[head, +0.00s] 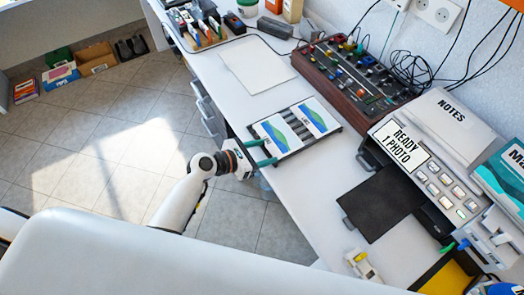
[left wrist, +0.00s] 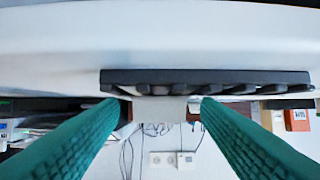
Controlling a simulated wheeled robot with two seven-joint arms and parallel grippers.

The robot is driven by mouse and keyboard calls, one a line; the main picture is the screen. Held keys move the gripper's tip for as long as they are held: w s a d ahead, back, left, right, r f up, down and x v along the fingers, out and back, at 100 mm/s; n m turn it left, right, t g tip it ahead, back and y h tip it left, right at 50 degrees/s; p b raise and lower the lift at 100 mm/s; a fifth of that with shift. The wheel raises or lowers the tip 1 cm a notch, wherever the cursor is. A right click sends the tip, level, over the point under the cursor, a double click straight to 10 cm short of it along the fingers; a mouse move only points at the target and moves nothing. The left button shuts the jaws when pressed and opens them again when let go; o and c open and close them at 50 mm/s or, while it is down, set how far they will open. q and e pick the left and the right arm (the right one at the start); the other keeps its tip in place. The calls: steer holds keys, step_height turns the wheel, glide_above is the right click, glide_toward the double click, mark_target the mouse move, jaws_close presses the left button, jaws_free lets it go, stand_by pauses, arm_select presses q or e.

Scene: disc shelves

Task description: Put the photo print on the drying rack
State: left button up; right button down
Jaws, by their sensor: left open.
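Two photo prints with blue and green pictures lie on the dark slatted drying rack (head: 297,121): one print on its left part (head: 274,134), one on its right part (head: 314,115). My left gripper (head: 262,153) is open at the rack's near left edge, its green fingers by the left print. In the left wrist view the fingers (left wrist: 160,104) are apart, with the rack's dark edge (left wrist: 205,80) across the view. A pale flat piece shows between the fingertips; I cannot tell what it is. My right gripper is not in view.
A printer (head: 425,145) reading "READY 1 PHOTO" stands at the right, with a dark, bare tray (head: 381,202) before it. A mixer-like console (head: 355,75) stands behind the rack. A blank white sheet (head: 257,65) lies farther back. Bare table lies between rack and tray.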

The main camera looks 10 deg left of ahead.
arm_select(q)
steer(key=shift+a+r, duration=0.1)
steer(key=shift+r, duration=0.1)
steer(key=v, duration=1.1)
steer(key=shift+s+a+r, duration=0.2)
steer(key=shift+s, duration=0.15)
steer(key=shift+f, duration=0.1)
steer(key=s+a+f+m+g+y, duration=0.1)
steer(key=s+a+f+m+y, duration=0.2)
steer(key=f, duration=0.6)
steer(key=s+f+m+g+y, duration=0.15)
steer(key=s+f+m, duration=0.25)
steer(key=f, duration=0.5)
steer(key=s+a+f+m+g+y, duration=0.2)
steer(key=s+f+m, duration=0.15)
steer(key=f, duration=0.65)
steer(key=s+f+m+g+y, duration=0.1)
steer(key=s+f+m+g, duration=0.1)
steer(key=s+f+m, duration=0.5)
steer(key=s+f+m+g+y, duration=0.2)
steer(key=s+f+m, duration=0.4)
steer(key=s+m, duration=0.6)
steer(key=s, duration=0.4)
steer(key=shift+d+f, duration=0.35)
steer(key=shift+f, duration=0.05)
